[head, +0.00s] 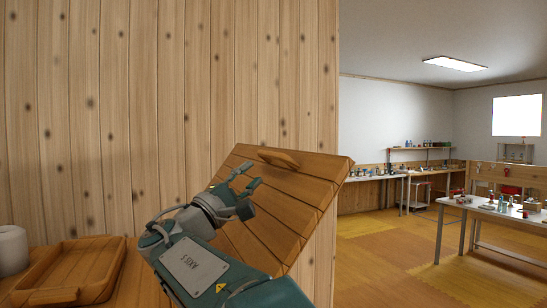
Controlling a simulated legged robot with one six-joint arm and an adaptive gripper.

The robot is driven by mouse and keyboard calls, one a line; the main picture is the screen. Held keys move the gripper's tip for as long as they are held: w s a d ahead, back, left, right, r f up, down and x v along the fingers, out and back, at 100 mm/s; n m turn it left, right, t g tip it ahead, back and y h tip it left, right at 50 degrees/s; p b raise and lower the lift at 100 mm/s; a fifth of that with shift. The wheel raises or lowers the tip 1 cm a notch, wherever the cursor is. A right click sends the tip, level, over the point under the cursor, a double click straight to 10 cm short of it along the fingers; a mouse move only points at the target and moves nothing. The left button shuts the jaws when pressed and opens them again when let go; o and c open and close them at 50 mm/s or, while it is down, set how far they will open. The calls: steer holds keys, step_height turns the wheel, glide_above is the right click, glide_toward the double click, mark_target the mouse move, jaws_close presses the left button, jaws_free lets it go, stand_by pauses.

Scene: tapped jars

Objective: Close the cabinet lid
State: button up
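The cabinet lid (306,205) is a brown plank panel with a small wooden handle (278,157) near its upper edge. It stands raised and tilted in the middle of the head view, in front of the wood wall. My gripper (243,178) is in front of the lid's left part, just left of and below the handle. Its fingers look spread apart with nothing seen between them. I cannot tell whether it touches the lid. My arm hides the lid's lower left part, and the cabinet body is not clearly seen.
A wooden tray (46,293) and a white roll (12,250) are at the lower left. A plank wall (150,110) rises close behind. To the right is open floor (385,260), with a white table (490,211) holding small items and benches farther back.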

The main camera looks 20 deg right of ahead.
mark_target(271, 157)
steer(key=x, duration=0.8)
steer(key=shift+s+d+f, duration=0.1)
steer(key=shift+f, duration=0.1)
steer(key=shift+a, duration=0.25)
jaws_close()
